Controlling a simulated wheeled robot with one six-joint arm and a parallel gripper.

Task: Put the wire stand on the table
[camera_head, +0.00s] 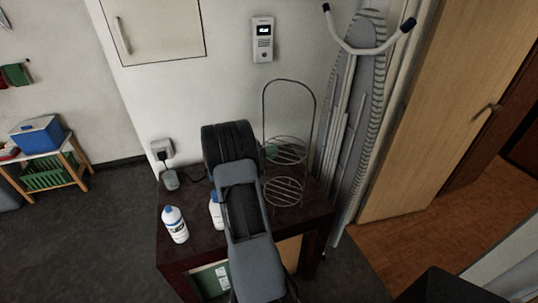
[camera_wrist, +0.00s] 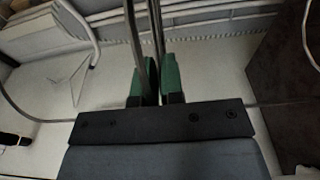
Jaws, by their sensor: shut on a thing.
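The wire stand (camera_head: 284,193) is a thin grey metal frame with two round tiers and a tall arched handle. It stands about upright over the right part of the dark brown table (camera_head: 193,198); I cannot tell whether its feet touch the top. My gripper (camera_wrist: 156,78) has green fingertips, close together on the stand's thin metal wires (camera_wrist: 134,32). In the head view my arm hides most of the gripper; a bit of green shows beside the upper tier. The table's dark surface also shows at the right of the wrist view (camera_wrist: 288,85).
A white bottle with a blue cap (camera_head: 175,225) stands on the table's left part. A second bottle (camera_head: 215,211) is partly hidden by my arm. A charger with a cable (camera_head: 170,180) is at the back left. An ironing board (camera_head: 366,110) leans beside the table's right.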

